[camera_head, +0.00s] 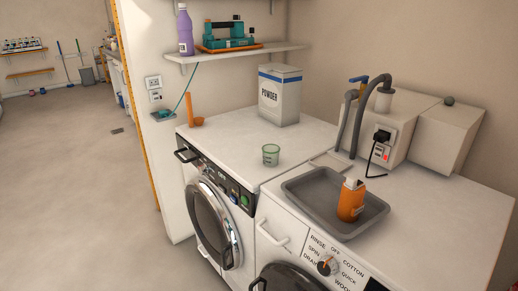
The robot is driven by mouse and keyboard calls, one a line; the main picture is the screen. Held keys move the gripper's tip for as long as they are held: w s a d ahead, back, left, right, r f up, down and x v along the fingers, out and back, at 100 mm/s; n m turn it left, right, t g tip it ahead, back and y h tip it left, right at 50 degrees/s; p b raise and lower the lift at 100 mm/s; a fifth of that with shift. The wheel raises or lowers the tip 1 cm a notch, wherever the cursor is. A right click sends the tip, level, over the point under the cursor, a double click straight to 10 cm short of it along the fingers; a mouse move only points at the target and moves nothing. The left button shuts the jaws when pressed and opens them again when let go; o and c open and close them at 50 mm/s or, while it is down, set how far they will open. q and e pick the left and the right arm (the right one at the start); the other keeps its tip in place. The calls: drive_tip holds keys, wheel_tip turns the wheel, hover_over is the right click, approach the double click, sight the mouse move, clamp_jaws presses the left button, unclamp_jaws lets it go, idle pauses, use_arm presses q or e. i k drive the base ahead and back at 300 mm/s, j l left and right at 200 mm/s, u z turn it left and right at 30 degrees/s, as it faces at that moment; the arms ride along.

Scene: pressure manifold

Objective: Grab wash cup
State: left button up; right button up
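A small green translucent cup (271,155), which looks like the wash cup, stands upright on top of the left white machine (225,150). It is near the front right part of that top, close to the seam with the right machine. Nothing touches it and it looks empty. Neither of my grippers shows in the head view.
A white powder box (279,98) stands behind the cup, and an orange scoop-like thing (190,109) is at the back left. A grey tray (372,222) holding an orange bottle (351,200) sits on the right machine. Grey hoses (363,112) rise behind it.

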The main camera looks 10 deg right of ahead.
sight(270, 151)
drive_tip(key=i+j+z, duration=0.25)
drive_tip(key=i+j, duration=0.25)
drive_tip(key=j, duration=0.15)
drive_tip(key=i+j+z, duration=0.15)
drive_tip(key=j, duration=0.25)
drive_tip(key=i+j+z, duration=0.15)
drive_tip(key=i+j, duration=0.2)
